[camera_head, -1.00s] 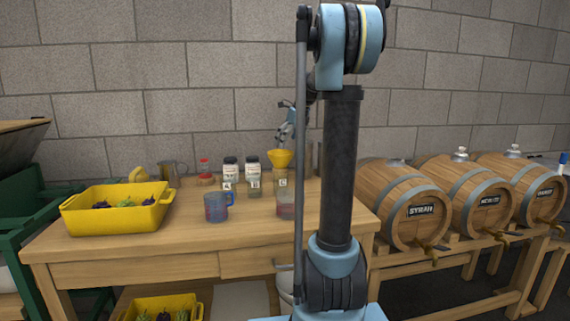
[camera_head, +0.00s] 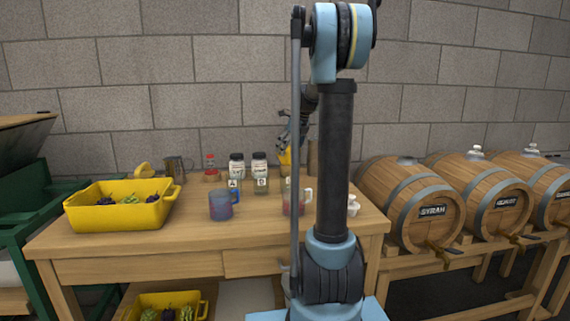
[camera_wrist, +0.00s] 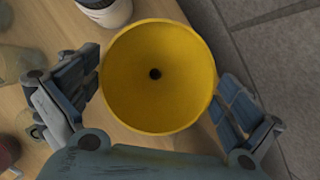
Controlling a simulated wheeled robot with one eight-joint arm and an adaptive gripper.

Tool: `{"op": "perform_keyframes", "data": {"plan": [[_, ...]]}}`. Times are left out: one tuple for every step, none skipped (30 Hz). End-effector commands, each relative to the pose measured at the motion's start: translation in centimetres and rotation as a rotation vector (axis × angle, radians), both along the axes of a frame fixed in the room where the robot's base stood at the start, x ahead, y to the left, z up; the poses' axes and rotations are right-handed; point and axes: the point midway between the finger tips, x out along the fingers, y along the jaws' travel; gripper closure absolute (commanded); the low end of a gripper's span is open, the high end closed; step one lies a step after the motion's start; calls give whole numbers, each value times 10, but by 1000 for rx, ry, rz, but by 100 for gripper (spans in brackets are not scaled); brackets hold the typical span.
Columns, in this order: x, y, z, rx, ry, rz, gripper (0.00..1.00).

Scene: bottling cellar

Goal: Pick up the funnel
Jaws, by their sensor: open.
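The yellow funnel (camera_wrist: 178,95) shows in the wrist view from above, its round mouth and dark centre hole facing my camera. My gripper (camera_wrist: 160,88) is open, with one finger on each side of the funnel; whether either touches the rim I cannot tell. In the head view the funnel (camera_head: 285,160) is mostly hidden behind my gripper (camera_head: 290,140) and arm, at the back right of the wooden table. What supports it is hidden now.
The table (camera_head: 190,240) holds a yellow crate (camera_head: 110,217) of grapes, a blue-handled jug (camera_head: 221,205), another jug (camera_head: 292,197) and labelled jars (camera_head: 237,172). Barrels (camera_head: 410,208) stand on a rack to the right. The block wall is behind.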

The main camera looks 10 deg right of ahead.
Motion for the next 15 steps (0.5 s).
{"op": "perform_keyframes", "data": {"plan": [[1, 1, -4, 0, 0, 0, 0], [2, 2, -6, 0, 0, 0, 0], [2, 2, -8, 0, 0, 0, 0], [2, 2, -8, 0, 0, 0, 0], [2, 2, -9, 0, 0, 0, 0], [2, 2, -9, 0, 0, 0, 0], [2, 2, -9, 0, 0, 0, 0], [2, 2, -9, 0, 0, 0, 0], [2, 3, -9, 0, 0, 0, 0], [2, 3, -9, 0, 0, 0, 0], [2, 3, -9, 0, 0, 0, 2], [2, 3, -9, 0, 0, 0, 11], [2, 3, -9, 0, 0, 0, 18], [2, 3, -9, 0, 0, 0, 25], [2, 3, -9, 0, 0, 0, 30]]}}
